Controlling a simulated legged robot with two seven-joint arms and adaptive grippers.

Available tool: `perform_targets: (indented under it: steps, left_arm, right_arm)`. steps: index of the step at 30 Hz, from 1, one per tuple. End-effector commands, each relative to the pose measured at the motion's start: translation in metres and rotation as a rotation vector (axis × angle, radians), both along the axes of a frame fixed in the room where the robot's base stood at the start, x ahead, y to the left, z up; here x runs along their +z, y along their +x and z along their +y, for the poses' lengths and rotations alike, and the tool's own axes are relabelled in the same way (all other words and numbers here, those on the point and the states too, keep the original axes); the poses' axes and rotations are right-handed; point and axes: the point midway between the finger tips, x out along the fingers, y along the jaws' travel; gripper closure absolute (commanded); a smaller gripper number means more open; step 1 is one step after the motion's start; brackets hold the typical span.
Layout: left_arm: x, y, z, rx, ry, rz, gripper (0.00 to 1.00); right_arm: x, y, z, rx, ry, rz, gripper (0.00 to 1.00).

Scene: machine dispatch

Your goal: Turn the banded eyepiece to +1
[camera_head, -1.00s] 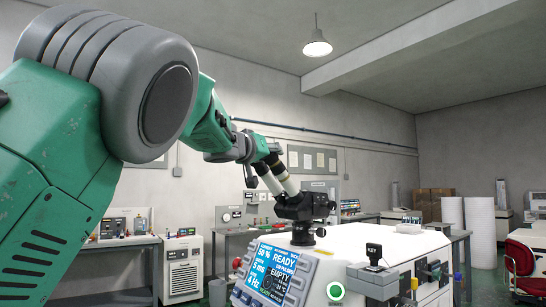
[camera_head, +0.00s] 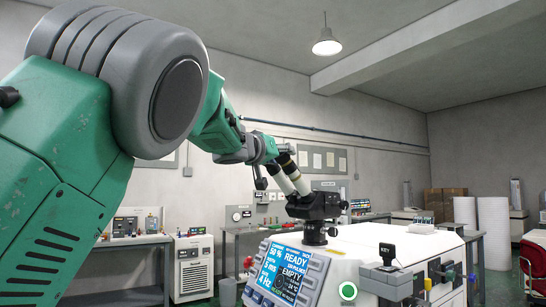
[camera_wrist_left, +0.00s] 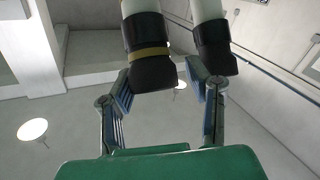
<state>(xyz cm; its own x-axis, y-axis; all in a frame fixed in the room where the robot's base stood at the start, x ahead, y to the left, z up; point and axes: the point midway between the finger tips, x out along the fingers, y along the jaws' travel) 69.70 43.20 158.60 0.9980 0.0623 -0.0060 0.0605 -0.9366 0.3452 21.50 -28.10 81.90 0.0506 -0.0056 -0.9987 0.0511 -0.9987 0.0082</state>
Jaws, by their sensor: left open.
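The microscope (camera_head: 313,207) stands on the white machine, its two pale eyepiece tubes slanting up and left toward my left arm. The banded eyepiece (camera_wrist_left: 150,62) has a black cap with a gold band and shows at upper centre in the left wrist view. A second black-capped eyepiece (camera_wrist_left: 216,52), without a visible band, is to its right. My left gripper (camera_wrist_left: 160,82) is open, its two fingers spread to either side below the banded eyepiece's end. The right finger overlaps the gap toward the plain eyepiece; contact cannot be told. Scale marks are not readable. My right gripper is not seen.
The white machine (camera_head: 390,240) carries a lit blue screen (camera_head: 283,270) reading READY and EMPTY, and a green button (camera_head: 348,291). A small black-topped device (camera_head: 387,254) stands at its front right. Benches line the back wall. Open air surrounds the eyepieces above the machine.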

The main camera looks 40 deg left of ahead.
Motion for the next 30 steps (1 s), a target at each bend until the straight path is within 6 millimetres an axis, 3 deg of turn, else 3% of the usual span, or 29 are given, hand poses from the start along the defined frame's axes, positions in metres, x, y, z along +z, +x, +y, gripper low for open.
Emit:
perform_targets:
  steps: [9,15,21,30]
  left_arm:
    - [0.001,-0.065,-0.003,0.002,-0.002,-0.002,0.56]
    - [-0.003,-0.096,-0.006,0.001,0.005,0.005,0.56]
    - [-0.003,-0.110,-0.007,0.000,0.001,0.005,0.56]
    - [-0.003,-0.112,-0.007,-0.001,0.001,0.005,0.56]
  right_arm:
    - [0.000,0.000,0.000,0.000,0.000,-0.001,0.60]
    - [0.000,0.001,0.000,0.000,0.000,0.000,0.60]
    - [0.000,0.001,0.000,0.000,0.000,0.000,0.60]
    - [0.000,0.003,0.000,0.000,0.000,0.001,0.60]
